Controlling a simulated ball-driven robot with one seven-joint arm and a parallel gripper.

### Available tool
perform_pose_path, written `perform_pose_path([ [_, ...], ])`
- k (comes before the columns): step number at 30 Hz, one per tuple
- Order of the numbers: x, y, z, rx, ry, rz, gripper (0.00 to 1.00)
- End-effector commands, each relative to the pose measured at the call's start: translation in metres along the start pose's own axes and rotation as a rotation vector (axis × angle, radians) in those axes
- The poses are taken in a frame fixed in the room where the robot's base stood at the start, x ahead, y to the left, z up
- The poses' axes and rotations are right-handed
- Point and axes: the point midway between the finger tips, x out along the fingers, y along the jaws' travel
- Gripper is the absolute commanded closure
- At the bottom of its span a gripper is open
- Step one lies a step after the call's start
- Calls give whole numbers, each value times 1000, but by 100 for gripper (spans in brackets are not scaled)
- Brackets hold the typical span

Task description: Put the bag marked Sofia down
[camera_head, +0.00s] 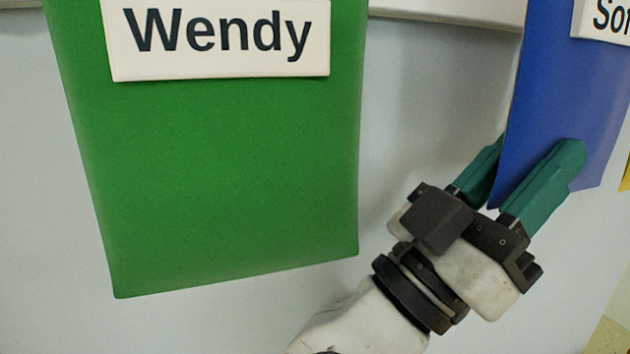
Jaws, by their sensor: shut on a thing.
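A blue bag (565,110) hangs at the upper right, cut off by the picture's top and right edges. Its white label shows only the letters "Sof" (606,18). My gripper (528,165) is at the lower part of the blue bag. Its two green fingers are on either side of the bag's lower left part, shut on it. One finger is in front of the bag and the other is partly hidden behind it. The top of the bag is out of view.
A green bag (225,190) with a white label reading "Wendy" (220,35) hangs at the left, its top cut off. A pale wall (430,100) is behind both bags. A bit of something yellow (626,175) shows at the right edge.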

Motion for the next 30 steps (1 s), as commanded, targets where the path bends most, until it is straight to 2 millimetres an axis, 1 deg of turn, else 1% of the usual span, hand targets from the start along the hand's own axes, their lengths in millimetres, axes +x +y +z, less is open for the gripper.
perform_pose_path([
  [5, -1, 7, 1, 2, 0, 0, 100],
  [8, -1, 15, 1, 2, 0, 0, 100],
  [19, -1, 57, 1, 2, 1, 0, 100],
  [20, 0, 56, 0, 0, 1, -1, 100],
  [21, 1, 49, -2, -2, 1, -2, 100],
  [26, 2, 29, -2, -2, 1, -1, 100],
  [30, 2, 8, -2, -3, 1, -2, 100],
])
